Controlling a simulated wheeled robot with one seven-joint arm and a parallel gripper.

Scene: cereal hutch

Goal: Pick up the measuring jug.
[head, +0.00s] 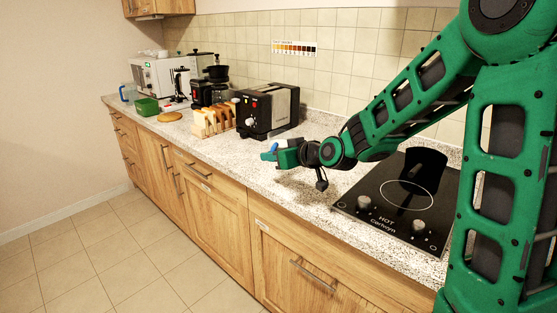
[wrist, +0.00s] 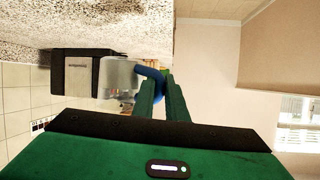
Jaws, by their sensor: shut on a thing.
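My gripper (head: 268,154) is shut above the front part of the counter, between the hob and the toaster. In the wrist view its two green fingers (wrist: 160,98) close on a curved blue handle (wrist: 176,101). The blue also shows at the fingertips in the head view (head: 274,147). I take this as the handle of the measuring jug; its body looks clear and is hard to make out against the background. A clear vessel with blue on it (head: 127,93) stands at the counter's far left end; it is too small to identify.
The black and silver toaster (head: 268,110) stands behind my gripper, with a toast rack (head: 212,120) to its left. The black hob (head: 400,195) lies to the right. A green box (head: 147,106) and a coffee maker (head: 216,75) stand farther left. The counter's front edge is near.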

